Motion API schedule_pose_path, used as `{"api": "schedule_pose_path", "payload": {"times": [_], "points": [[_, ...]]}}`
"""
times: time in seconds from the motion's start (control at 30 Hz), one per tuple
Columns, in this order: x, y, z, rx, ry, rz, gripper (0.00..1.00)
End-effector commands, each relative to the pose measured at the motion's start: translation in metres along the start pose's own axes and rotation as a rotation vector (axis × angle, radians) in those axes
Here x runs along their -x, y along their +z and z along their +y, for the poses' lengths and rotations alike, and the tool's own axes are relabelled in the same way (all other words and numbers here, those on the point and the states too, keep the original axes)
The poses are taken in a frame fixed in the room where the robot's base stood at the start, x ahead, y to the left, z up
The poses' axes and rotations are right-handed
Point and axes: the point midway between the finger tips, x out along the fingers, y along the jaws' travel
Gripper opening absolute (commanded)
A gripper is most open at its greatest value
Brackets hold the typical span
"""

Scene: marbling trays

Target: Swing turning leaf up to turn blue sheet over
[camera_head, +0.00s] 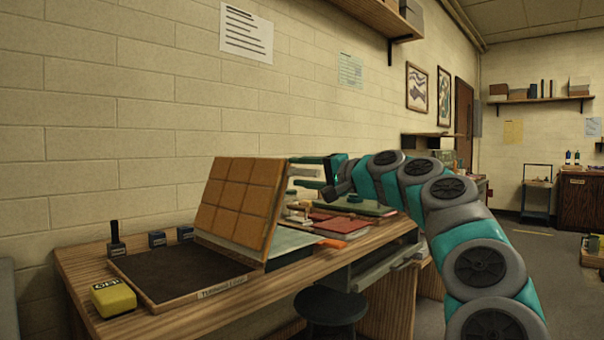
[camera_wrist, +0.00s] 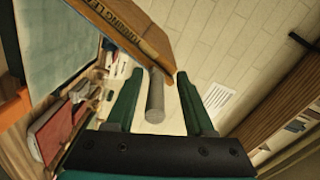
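The turning leaf (camera_head: 240,205) is a wooden board with an orange-tan tiled face. It stands steeply tilted on the bench, and its lettered edge shows in the wrist view (camera_wrist: 125,25). A grey handle (camera_wrist: 156,98) sticks out from the leaf. My gripper (camera_wrist: 160,72) has its two green fingers on either side of the handle, with a visible gap on each side; in the head view (camera_head: 308,172) it is at the leaf's upper right. A pale blue sheet (camera_wrist: 55,45) lies flat beside the leaf and is partly hidden behind it in the head view (camera_head: 292,240).
A dark tray (camera_head: 170,272) lies left of the leaf. A yellow block (camera_head: 113,298) and small dark stamps (camera_head: 157,239) stand around it. Red and green books (camera_head: 340,226) lie right on the bench. A stool (camera_head: 332,308) stands in front.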

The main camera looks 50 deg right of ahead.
Motion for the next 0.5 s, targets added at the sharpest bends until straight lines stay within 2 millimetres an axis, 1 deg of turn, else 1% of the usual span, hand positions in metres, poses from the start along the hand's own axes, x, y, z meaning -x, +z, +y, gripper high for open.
{"api": "schedule_pose_path", "payload": {"times": [0.17,0.27,0.37,0.5], "points": [[0.002,0.000,-0.001,0.000,-0.002,0.001,0.53],[0.008,-0.001,-0.001,0.000,-0.003,0.003,0.53],[0.019,-0.001,-0.001,0.000,-0.004,0.002,0.53],[0.041,-0.001,0.000,0.000,-0.003,0.003,0.53]]}}
